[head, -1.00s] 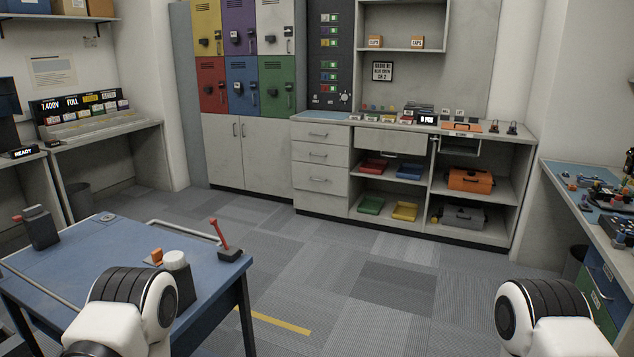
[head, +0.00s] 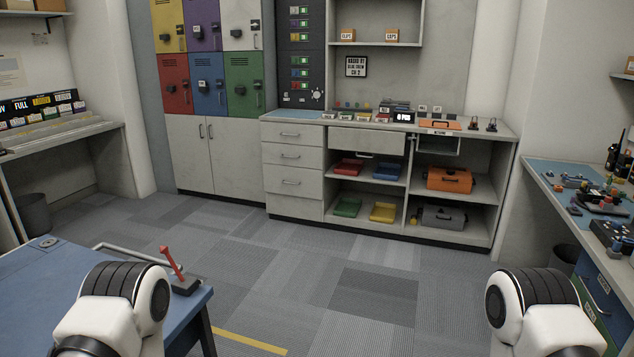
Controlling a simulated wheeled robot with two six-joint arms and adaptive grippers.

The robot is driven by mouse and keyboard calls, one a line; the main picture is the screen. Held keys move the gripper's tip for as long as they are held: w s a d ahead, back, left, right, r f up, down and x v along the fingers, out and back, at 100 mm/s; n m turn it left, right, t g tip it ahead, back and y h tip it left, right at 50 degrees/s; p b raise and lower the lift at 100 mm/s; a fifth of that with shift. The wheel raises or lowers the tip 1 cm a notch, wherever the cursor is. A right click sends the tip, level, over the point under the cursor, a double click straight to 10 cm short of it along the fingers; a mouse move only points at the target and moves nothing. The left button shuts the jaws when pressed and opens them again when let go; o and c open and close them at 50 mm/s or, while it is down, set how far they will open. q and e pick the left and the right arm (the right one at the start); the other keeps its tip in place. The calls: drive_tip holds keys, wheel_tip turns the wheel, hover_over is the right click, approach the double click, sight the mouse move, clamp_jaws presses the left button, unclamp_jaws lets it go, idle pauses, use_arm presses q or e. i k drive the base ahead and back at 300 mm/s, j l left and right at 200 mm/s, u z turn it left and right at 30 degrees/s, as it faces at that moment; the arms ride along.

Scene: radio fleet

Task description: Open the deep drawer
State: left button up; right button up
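A grey drawer stack (head: 292,165) is built into the left end of the far counter. Its drawers have bar handles and all look shut. Blue and green drawer fronts (head: 588,312) show under the right bench. Rounded white and black parts of my two arms show at the bottom left and bottom right. Neither gripper is in view.
A blue table (head: 60,285) with a red lever (head: 172,262) stands at the near left. Open shelves (head: 450,208) hold trays and toolboxes. The right bench (head: 560,185) carries small parts. Carpet floor (head: 320,270) lies clear between me and the counter.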

sight(285, 180)
drive_tip(key=i, duration=2.75)
drive_tip(key=i+l+u, duration=0.1)
drive_tip(key=i, duration=1.3)
drive_tip(key=i+l, duration=0.1)
drive_tip(key=i, duration=1.3)
